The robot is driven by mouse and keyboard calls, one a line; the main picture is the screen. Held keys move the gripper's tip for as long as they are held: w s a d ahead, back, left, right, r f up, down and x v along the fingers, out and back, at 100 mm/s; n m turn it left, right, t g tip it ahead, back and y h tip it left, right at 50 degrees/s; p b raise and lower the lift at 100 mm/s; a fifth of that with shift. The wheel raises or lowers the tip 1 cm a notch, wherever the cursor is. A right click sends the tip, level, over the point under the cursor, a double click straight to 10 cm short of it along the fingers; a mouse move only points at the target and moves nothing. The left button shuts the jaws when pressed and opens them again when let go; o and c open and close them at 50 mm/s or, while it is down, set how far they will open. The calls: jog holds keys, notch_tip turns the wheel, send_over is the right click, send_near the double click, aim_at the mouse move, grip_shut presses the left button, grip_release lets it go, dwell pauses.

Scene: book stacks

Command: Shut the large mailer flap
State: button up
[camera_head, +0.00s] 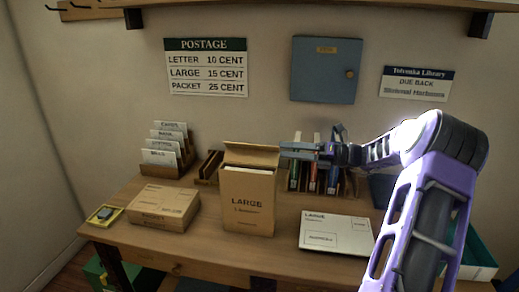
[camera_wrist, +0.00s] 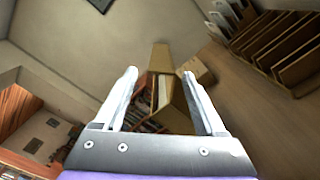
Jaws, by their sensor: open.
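The large mailer (camera_head: 247,203) is an upright brown box marked LARGE on the wooden desk. Its flap (camera_head: 250,155) is raised at the back of the opening, and pale contents show inside. My gripper (camera_head: 284,150) is at the flap's right end, near the height of its top; I cannot tell if they touch. In the wrist view the mailer (camera_wrist: 173,118) and its raised flap (camera_wrist: 160,57) appear beyond and between the open fingers of my gripper (camera_wrist: 160,73). Nothing is held.
A brown packet (camera_head: 165,207) lies left of the mailer and a white LARGE envelope (camera_head: 336,234) lies right. A card rack (camera_head: 165,150) stands at the back left. Coloured books (camera_head: 314,177) stand behind my gripper. The desk (camera_head: 207,243) is clear between packet and mailer.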

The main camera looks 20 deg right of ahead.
aim_at(260, 147)
jog(key=x, duration=0.8)
jog(key=shift+w+a, duration=0.3)
grip_shut()
